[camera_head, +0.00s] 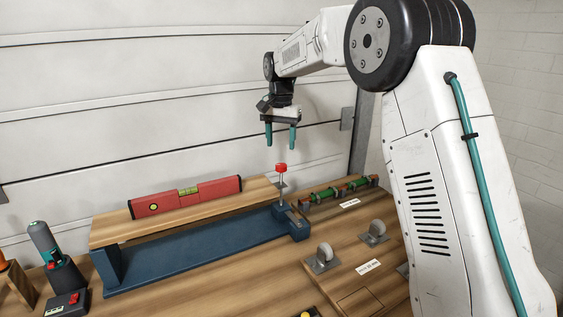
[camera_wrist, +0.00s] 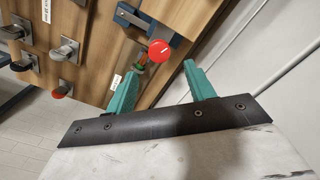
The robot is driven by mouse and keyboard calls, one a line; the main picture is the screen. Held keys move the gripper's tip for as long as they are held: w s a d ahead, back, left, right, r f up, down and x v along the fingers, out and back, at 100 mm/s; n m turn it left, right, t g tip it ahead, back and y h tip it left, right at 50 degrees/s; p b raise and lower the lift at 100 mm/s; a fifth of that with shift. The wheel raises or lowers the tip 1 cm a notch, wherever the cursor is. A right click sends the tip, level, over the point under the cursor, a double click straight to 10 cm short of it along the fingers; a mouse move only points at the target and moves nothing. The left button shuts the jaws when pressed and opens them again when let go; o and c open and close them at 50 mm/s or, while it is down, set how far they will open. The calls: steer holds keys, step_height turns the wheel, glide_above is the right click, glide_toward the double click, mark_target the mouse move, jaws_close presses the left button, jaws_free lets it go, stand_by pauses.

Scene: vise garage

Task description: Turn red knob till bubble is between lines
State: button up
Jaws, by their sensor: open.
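The red knob (camera_head: 281,168) sits on top of a thin upright metal screw at the right end of the blue base. It also shows in the wrist view (camera_wrist: 159,50), seen from above. A red spirit level (camera_head: 212,194) lies on the wooden board (camera_head: 128,229), which is carried by the blue base (camera_head: 195,256). The level's yellow-green vial (camera_head: 187,190) is too small to tell where the bubble sits. My gripper (camera_head: 281,142) is open and empty, pointing down above the knob, apart from it. In the wrist view the knob appears beyond the space between the teal fingers (camera_wrist: 160,83).
To the right are a rack with green parts (camera_head: 350,189) and metal casters (camera_head: 324,256) on the wooden bench (camera_head: 335,225). A grey-green tool (camera_head: 46,240) in a dark holder stands at the left. A white panelled wall (camera_head: 100,130) is close behind.

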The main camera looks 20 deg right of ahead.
mark_target(281, 164)
step_height(281, 164, down, 7)
steer(key=shift+f, duration=0.2)
stand_by(0.3)
steer(key=c, duration=1)
